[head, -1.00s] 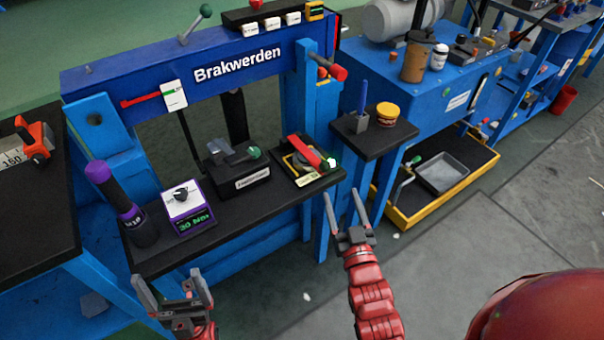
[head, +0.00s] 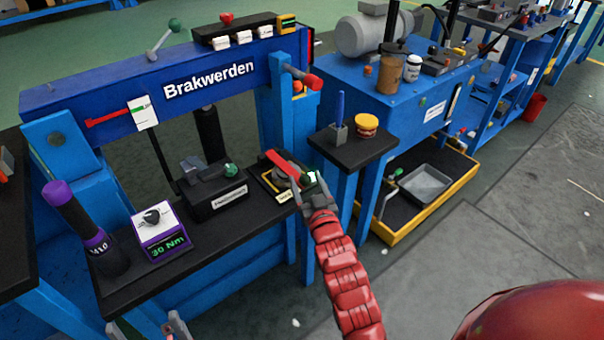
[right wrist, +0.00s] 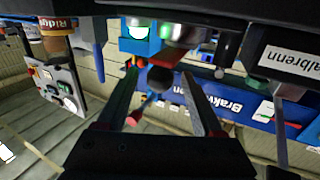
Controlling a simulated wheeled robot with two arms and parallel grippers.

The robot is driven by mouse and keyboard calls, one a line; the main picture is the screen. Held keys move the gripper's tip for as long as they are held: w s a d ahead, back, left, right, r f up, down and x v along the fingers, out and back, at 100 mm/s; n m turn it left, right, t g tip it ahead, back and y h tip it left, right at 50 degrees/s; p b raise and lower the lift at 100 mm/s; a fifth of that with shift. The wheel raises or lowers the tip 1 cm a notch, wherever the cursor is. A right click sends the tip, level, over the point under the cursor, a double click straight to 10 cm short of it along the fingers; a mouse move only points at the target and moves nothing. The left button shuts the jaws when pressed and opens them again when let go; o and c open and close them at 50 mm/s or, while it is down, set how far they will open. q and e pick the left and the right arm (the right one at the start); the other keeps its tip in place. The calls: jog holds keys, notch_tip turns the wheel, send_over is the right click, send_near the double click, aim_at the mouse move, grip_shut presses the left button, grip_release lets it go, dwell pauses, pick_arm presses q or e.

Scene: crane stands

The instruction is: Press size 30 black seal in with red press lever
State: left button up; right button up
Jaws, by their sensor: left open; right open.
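The small press fixture with a yellow edge (head: 268,186) lies on the right part of the black bench shelf. Its red press lever (head: 286,164) slopes across it, with a pale end towards me. My right gripper (head: 306,186) is open at that near end; its fingers partly hide the fixture, and I cannot tell whether they touch the lever. In the right wrist view, the open fingers (right wrist: 155,108) stand apart, with a dark round knob (right wrist: 160,79) beyond them. I cannot make out the black seal. My left gripper (head: 148,331) is open at the bottom left edge, partly cut off.
A black device with a green knob (head: 212,190), a purple-framed box reading 30 Nm (head: 160,230) and a purple-topped tool (head: 80,222) stand left of the fixture. A small black side table (head: 352,153) holds a blue tool and a yellow-red jar. The blue "Brakwerden" beam (head: 205,80) spans above.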

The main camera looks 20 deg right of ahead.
aim_at(287, 165)
jog(key=shift+w+d, duration=0.1)
jog(key=shift+w, duration=2)
grip_shut()
